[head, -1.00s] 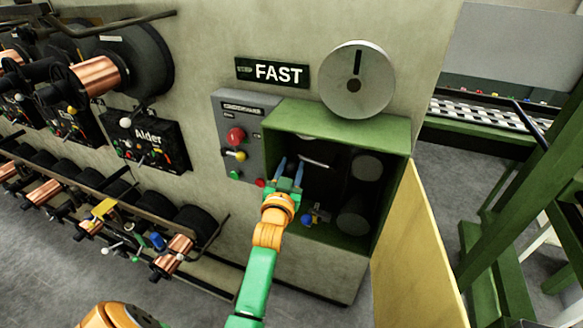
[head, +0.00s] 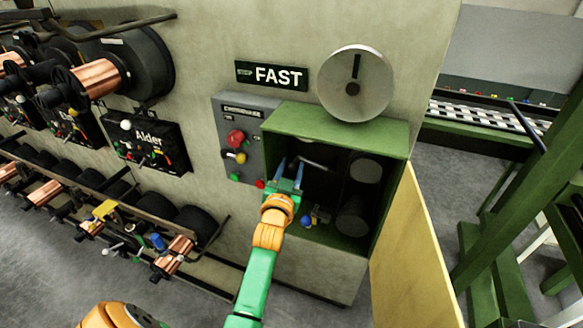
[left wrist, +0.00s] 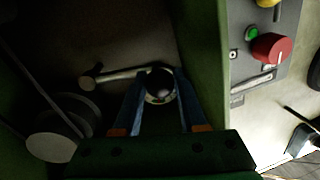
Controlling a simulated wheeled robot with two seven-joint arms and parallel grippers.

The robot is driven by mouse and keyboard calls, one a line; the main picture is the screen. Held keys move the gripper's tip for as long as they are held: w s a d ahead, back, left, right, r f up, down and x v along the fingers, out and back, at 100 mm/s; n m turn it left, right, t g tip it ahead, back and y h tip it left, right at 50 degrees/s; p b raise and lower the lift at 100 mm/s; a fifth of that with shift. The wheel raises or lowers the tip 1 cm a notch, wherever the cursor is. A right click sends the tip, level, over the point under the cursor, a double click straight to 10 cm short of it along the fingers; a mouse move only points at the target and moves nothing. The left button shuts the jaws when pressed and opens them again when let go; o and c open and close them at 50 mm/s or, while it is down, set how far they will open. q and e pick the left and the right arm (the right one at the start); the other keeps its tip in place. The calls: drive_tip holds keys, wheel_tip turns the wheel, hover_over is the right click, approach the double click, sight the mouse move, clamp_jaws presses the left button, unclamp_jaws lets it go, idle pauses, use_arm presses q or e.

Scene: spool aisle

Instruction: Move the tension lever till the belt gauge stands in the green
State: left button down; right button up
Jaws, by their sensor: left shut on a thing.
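The tension lever shows in the left wrist view as a pale rod (left wrist: 115,76) ending in a dark round knob (left wrist: 161,83). In the head view the rod (head: 317,164) lies inside the open green box (head: 338,127). My left gripper (head: 290,172) reaches into the box. In the left wrist view its two blue fingers (left wrist: 159,100) are shut around the knob. A round grey disc (head: 355,83) with a black upright mark stands above the box. I cannot make out a gauge with a green zone in either view. My right gripper is not in view.
Dark rollers (head: 366,168) sit in the box's right side. A control panel (head: 240,140) with red, yellow and green buttons is close on the left. The open yellow door (head: 412,255) bounds the right. Copper spools (head: 98,78) line the left wall.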

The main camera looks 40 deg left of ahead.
use_arm(q)
drive_tip(key=shift+c, duration=2.3)
unclamp_jaws()
drive_tip(key=b+v, duration=0.1)
drive_tip(key=v, duration=0.6)
drive_tip(key=shift+s+d, duration=0.1)
drive_tip(key=shift+s, duration=0.05)
